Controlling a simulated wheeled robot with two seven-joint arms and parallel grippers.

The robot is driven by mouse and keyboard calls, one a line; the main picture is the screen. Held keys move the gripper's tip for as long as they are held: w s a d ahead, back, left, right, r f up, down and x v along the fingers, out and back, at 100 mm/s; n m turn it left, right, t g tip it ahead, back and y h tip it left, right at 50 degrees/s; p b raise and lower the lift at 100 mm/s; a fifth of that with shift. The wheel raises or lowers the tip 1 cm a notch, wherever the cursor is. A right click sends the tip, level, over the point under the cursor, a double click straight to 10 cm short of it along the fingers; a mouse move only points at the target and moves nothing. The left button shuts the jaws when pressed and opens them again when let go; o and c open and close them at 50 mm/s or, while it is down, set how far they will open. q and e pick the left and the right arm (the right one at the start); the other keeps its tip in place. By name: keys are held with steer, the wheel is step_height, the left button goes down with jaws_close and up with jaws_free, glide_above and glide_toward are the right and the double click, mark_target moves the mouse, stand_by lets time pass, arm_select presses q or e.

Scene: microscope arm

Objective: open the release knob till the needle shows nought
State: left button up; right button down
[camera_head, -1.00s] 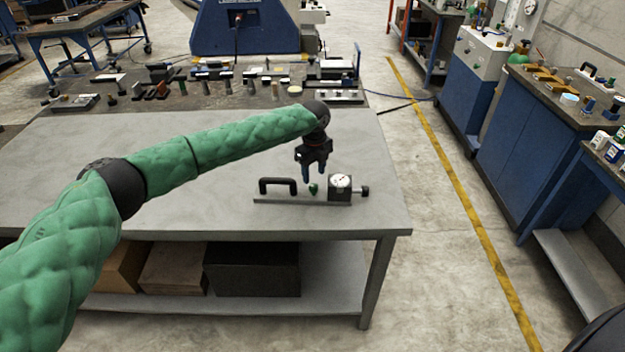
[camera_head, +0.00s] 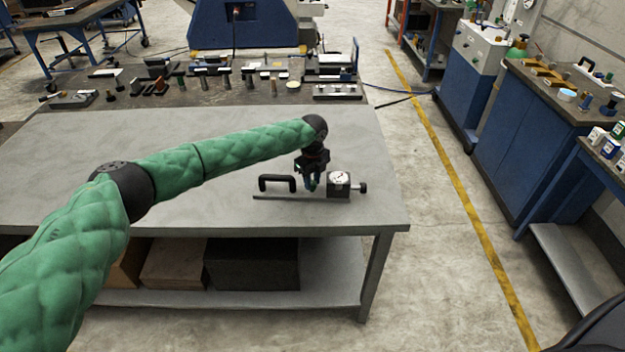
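The gauge device stands near the front right of the grey table. Its dark block carries a white round dial (camera_head: 338,178); the needle's reading is too small to tell. A dark knob (camera_head: 362,188) sticks out on the block's right side. A small green knob (camera_head: 313,186) sits just left of the block, partly hidden by my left gripper. A black handle (camera_head: 277,183) stands farther left on the same flat base plate (camera_head: 290,198). My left gripper (camera_head: 310,184) points down at the green knob, fingers around or beside it; whether they touch it cannot be told. My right gripper is not in view.
The grey table (camera_head: 180,215) is bare left of the device. A dark bench (camera_head: 220,95) behind it holds several small tools and parts. The table's right edge is close to the device. Blue cabinets (camera_head: 520,135) stand across the aisle.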

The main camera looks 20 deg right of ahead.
arm_select(q)
steer(key=shift+c, duration=0.8)
